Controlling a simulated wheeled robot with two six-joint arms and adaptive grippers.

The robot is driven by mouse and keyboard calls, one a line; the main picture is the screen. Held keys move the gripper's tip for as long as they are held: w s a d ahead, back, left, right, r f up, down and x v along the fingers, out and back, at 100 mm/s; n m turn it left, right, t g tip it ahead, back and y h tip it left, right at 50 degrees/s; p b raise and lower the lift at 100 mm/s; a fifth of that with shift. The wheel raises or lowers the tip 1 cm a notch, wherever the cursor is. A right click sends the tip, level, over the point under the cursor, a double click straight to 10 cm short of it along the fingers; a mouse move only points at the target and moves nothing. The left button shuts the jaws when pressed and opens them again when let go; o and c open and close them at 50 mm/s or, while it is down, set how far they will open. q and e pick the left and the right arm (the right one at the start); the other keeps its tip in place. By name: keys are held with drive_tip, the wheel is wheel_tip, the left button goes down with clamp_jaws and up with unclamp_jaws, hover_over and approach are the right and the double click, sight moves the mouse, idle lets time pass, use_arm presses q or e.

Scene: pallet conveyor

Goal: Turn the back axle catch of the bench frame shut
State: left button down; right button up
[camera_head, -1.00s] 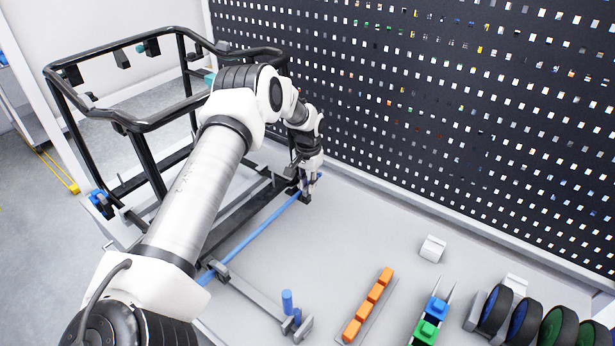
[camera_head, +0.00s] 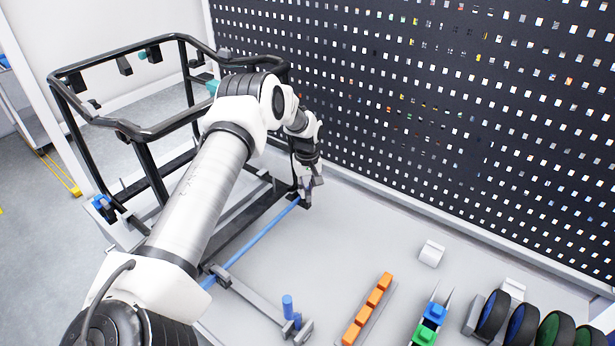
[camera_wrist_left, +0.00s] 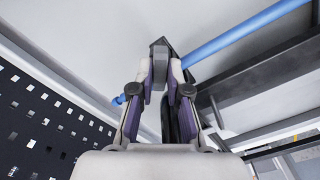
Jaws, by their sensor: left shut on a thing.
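The black bench frame (camera_head: 150,165) stands at the left on the pale bench top. A blue axle (camera_head: 258,238) lies along its near side. My left gripper (camera_head: 307,190) is at the axle's back end. In the left wrist view its two fingers (camera_wrist_left: 160,75) are closed on a small dark grey piece, which looks like the back axle catch (camera_wrist_left: 159,48). The fingers hide part of that piece, so how far it is turned cannot be told. The blue axle also shows in the wrist view (camera_wrist_left: 235,33), passing behind the fingers. My right gripper is not in view.
A black perforated panel (camera_head: 430,110) rises close behind the gripper. A grey bar with a blue pin (camera_head: 288,305) lies in front. Orange blocks (camera_head: 368,308), a green block (camera_head: 425,333) and dark wheels (camera_head: 523,320) stand at the right. The bench middle is clear.

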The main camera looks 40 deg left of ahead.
use_arm(q)
drive_tip(key=n, duration=0.1)
drive_tip(key=n+p, duration=0.1)
drive_tip(key=n, duration=0.3)
drive_tip(key=shift+s+f+p, duration=0.1)
drive_tip(key=shift+s+p, duration=0.15)
drive_tip(key=shift+p, duration=0.05)
drive_tip(key=shift+s+f+n+p, duration=0.1)
drive_tip(key=shift+n+p, duration=0.2)
drive_tip(key=shift+n, duration=1)
drive_tip(key=shift+f, duration=0.1)
drive_tip(key=c, duration=1.2)
unclamp_jaws()
drive_tip(key=shift+o, duration=0.3)
drive_tip(key=shift+a, duration=0.2)
wheel_tip(320, 180, up, 12)
drive_tip(key=shift+w+a+f, duration=0.1)
drive_tip(key=shift+w, duration=0.1)
